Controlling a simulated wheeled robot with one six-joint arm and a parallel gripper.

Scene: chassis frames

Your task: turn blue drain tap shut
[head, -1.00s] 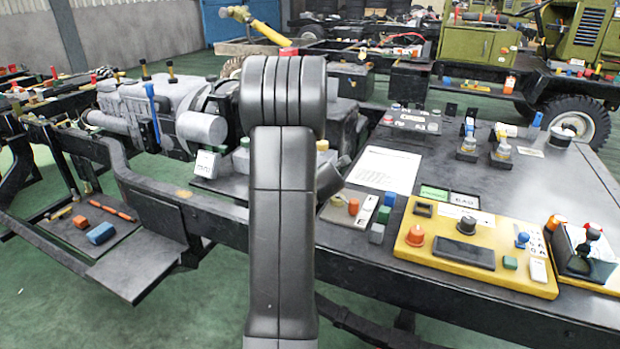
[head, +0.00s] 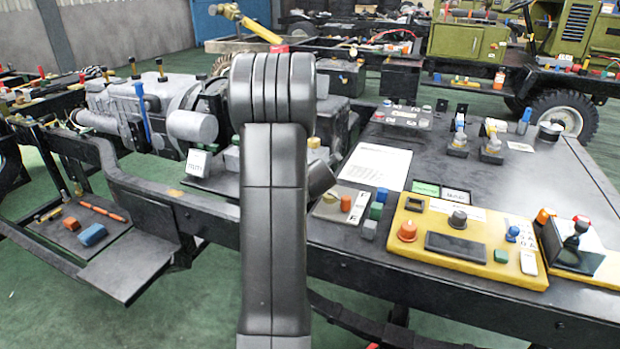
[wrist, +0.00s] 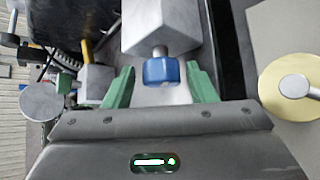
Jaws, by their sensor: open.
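A blue knob (wrist: 161,72) shows in the wrist view, on a short metal stem that comes from a pale block (wrist: 158,25). I take it for the blue drain tap. My gripper (wrist: 160,78) is open, with one green finger on each side of the knob. Gaps show between the knob and both fingers, and nothing is gripped. In the head view my own dark arm stands in the middle and hides the gripper and what is in front of it, so I cannot pick out this knob there.
A black bench (head: 560,185) on the right holds a yellow control panel (head: 470,272) with knobs and a joystick box (head: 572,245). A grey engine (head: 155,110) sits in a chassis frame at the left. The wrist view shows a yellowish disc (wrist: 278,98) at the right.

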